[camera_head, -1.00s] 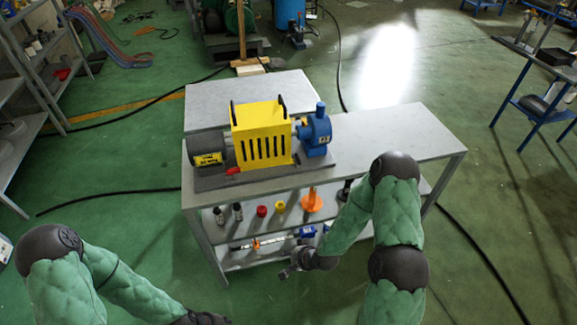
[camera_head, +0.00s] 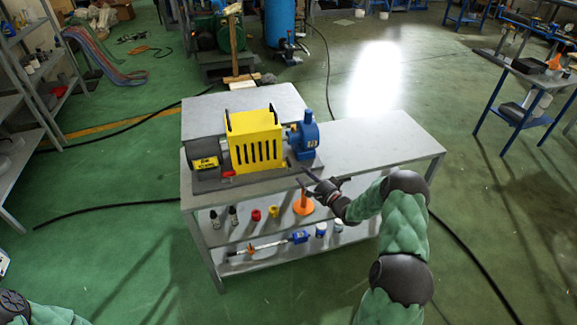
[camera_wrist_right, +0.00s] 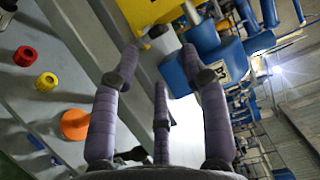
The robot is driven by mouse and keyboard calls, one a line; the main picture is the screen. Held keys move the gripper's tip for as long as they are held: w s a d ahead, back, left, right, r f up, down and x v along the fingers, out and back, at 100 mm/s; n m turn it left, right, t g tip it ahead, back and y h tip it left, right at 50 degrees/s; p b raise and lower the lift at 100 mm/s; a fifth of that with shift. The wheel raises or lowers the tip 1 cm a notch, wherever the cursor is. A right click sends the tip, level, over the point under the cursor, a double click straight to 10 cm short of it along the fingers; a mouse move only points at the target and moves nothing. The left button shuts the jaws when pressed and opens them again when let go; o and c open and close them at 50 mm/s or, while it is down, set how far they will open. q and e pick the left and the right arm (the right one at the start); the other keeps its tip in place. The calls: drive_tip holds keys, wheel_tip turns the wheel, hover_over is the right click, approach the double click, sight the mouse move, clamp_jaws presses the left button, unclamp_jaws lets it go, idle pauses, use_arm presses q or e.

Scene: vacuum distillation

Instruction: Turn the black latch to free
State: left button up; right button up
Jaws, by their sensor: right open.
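A yellow slotted cover (camera_head: 255,140) sits on the machine on the grey table, between a dark motor (camera_head: 208,152) and a blue pump (camera_head: 304,135). Dark upright bars show at the cover's top edges. I cannot tell which dark part is the black latch. My right gripper (camera_head: 308,179) is open and empty at the table's front edge, just in front of the pump. In the right wrist view its spread fingers (camera_wrist_right: 161,68) point toward the blue pump (camera_wrist_right: 205,60) and the yellow cover (camera_wrist_right: 150,12); no contact shows. My left gripper is out of view.
The grey table (camera_head: 375,140) is clear to the right of the pump. A lower shelf holds an orange stand (camera_head: 303,207), red (camera_head: 256,214) and yellow (camera_head: 273,211) caps, and dark bottles (camera_head: 233,215). A red part (camera_head: 229,174) lies at the machine base's front.

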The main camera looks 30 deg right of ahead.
sight(291, 164)
drive_tip(key=w, duration=0.3)
drive_tip(key=w+a+b, duration=0.1)
drive_tip(key=w, duration=0.2)
drive_tip(key=w+b, duration=0.1)
drive_tip(key=w, duration=0.2)
drive_tip(key=shift+w+a+f, duration=0.1)
drive_tip(key=shift+a, duration=0.15)
clamp_jaws()
